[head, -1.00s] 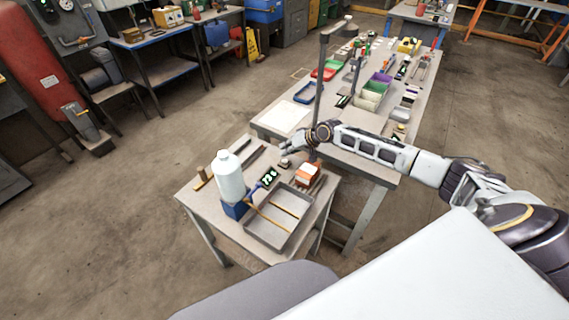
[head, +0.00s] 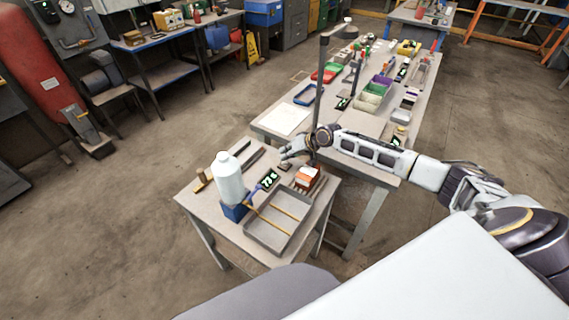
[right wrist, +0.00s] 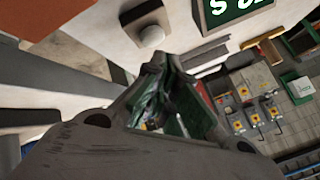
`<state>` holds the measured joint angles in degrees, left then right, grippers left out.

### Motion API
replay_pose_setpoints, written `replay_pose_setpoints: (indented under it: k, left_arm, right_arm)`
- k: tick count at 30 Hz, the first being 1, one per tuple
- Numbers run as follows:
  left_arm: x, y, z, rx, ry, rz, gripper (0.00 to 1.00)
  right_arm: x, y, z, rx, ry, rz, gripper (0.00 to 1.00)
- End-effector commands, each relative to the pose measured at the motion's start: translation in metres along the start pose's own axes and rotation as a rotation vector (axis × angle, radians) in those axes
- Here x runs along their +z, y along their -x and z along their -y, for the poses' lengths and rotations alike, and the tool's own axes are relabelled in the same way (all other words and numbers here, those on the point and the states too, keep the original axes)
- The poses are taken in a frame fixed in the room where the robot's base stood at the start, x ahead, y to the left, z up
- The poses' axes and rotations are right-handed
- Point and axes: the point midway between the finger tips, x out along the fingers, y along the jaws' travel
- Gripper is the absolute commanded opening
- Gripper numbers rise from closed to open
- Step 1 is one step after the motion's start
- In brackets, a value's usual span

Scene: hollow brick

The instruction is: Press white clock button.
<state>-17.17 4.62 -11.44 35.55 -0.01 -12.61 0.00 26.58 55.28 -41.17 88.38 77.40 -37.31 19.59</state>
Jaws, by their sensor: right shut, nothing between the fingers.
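The white clock button (right wrist: 151,37) is a round white dome on a square grey base in the right wrist view. In the head view the button (head: 286,165) is small, beside the clock and just below my right fingertips. The clock (head: 269,180) is a dark display with bright digits; part of it also shows at the top of the right wrist view (right wrist: 236,8). My right gripper (head: 284,155) is shut and empty, close to the button. I cannot tell if they touch. My left gripper is not in view.
A white bottle (head: 228,178) stands near a blue box (head: 235,212). A grey tray (head: 270,243) and an orange-and-white box (head: 306,176) share the small table (head: 196,209). A thin post (head: 319,95) rises behind my right gripper. A long cluttered table (head: 266,122) lies beyond.

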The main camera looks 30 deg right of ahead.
Motion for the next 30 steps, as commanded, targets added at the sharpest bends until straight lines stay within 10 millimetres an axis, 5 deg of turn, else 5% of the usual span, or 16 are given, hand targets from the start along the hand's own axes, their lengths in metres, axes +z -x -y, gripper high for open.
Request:
replay_pose_setpoints:
  k: [30]
  left_arm:
    - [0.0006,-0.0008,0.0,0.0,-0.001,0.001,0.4]
  right_arm:
    - [0.0038,-0.0051,-0.0034,0.0,0.0,0.0,0.0]
